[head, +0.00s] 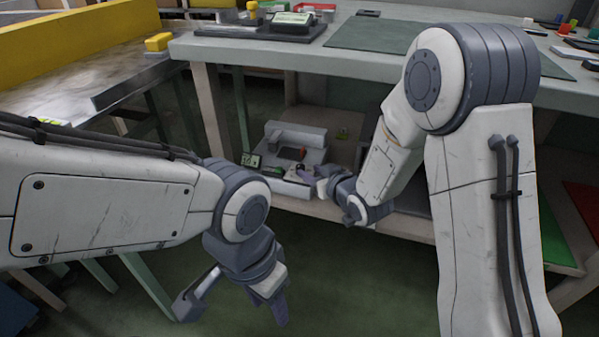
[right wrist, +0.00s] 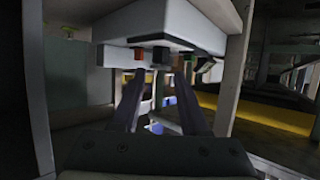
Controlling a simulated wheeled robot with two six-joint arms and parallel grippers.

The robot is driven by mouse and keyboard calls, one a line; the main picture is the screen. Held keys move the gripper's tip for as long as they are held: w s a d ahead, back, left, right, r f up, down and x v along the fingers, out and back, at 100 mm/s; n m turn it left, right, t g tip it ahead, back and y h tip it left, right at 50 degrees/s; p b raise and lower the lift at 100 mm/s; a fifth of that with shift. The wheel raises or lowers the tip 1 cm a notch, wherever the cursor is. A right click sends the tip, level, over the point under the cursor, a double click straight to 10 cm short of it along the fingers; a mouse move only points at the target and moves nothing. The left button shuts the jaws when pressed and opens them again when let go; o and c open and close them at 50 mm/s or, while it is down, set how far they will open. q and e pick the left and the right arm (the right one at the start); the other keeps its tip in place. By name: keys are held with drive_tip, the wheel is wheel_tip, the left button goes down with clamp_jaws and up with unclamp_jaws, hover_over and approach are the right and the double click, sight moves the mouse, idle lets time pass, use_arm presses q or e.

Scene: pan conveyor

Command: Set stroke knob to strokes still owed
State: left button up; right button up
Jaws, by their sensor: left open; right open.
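A small pale grey machine (head: 297,138) stands on the lower shelf under the workbench. It has a dark recess and a small red part on its front. The right wrist view shows the machine (right wrist: 165,22) close up, with an orange piece (right wrist: 138,53), a dark piece and a green-edged piece along its edge. I cannot tell which one is the stroke knob, and no setting is readable. My right gripper (head: 318,176) is open at the machine's front right; its fingers (right wrist: 158,85) point at the dark piece, contact unclear. My left gripper (head: 233,307) is open and empty, low above the floor.
The workbench top (head: 375,62) overhangs the shelf (head: 290,200). A metal table (head: 120,70) with a yellow block stands at left. Green floor is free below.

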sight(301, 167)
drive_tip(key=b+x, duration=0.2)
drive_tip(key=x, duration=0.4)
drive_tip(key=shift+s+f, duration=0.1)
drive_tip(key=shift+f, duration=0.1)
drive_tip(key=shift+w+a+f, duration=0.1)
drive_tip(key=shift+w+a, duration=0.15)
drive_tip(key=shift+w, duration=0.25)
clamp_jaws()
